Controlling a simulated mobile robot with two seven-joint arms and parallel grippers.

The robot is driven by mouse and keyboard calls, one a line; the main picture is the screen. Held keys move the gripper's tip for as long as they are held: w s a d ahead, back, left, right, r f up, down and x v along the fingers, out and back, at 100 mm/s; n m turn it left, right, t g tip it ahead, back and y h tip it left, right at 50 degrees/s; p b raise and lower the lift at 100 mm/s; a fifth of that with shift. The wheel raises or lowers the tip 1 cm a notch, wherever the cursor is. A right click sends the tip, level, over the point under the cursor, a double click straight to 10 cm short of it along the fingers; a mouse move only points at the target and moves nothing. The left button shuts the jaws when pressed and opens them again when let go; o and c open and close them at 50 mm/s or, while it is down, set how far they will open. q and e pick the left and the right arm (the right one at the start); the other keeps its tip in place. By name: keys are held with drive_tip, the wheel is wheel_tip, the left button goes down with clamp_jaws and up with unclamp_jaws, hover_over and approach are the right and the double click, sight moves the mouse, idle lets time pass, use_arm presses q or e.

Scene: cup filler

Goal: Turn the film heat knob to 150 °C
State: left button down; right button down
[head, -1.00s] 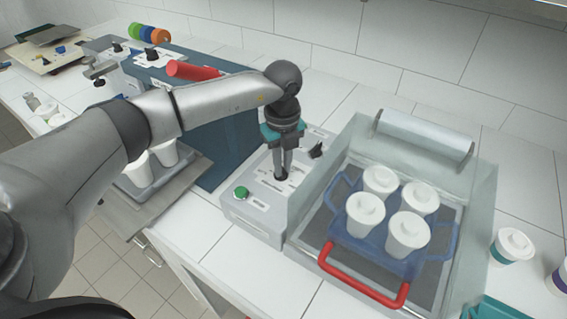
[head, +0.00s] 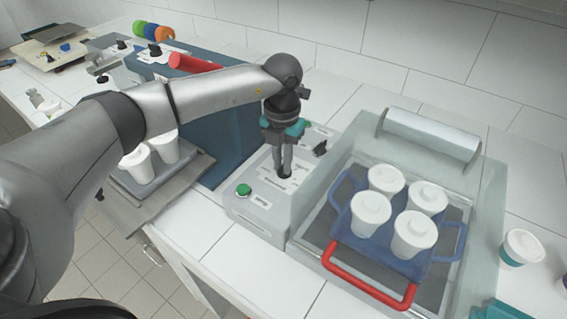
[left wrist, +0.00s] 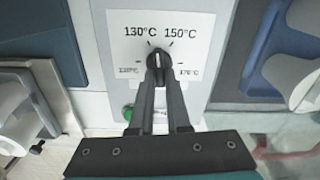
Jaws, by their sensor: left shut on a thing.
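The film heat knob (left wrist: 157,68) is small and black with a white pointer line, on a grey control box (head: 262,208). In the left wrist view its label (left wrist: 190,50) shows 130 °C at upper left and 150 °C at upper right, with 170 °C at lower right. The pointer line stands nearly upright, between the 130 and 150 marks. My left gripper (head: 284,170) points down and is shut on the knob; its fingers show below the knob in the left wrist view (left wrist: 158,95). My right gripper is not in view.
A second black knob (head: 320,149) and a green button (head: 243,190) are on the same box. Right of it stands a clear-walled station with a red handle (head: 370,276) and a blue tray (head: 373,246) of white cups. A blue machine (head: 232,143) stands left.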

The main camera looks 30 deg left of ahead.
use_arm(q)
drive_tip(key=m+b, duration=0.1)
drive_tip(key=m, duration=0.2)
drive_tip(key=shift+a+m, duration=0.15)
drive_tip(key=shift+m, duration=0.25)
drive_tip(key=shift+w+a+m+b, duration=0.15)
drive_tip(key=shift+m+b, duration=0.25)
drive_tip(key=shift+m, duration=1.4)
drive_tip(key=c, duration=0.9)
unclamp_jaws()
wheel_tip(320, 180, up, 15)
drive_tip(key=shift+r+p, duration=0.15)
drive_tip(key=shift+p, duration=0.25)
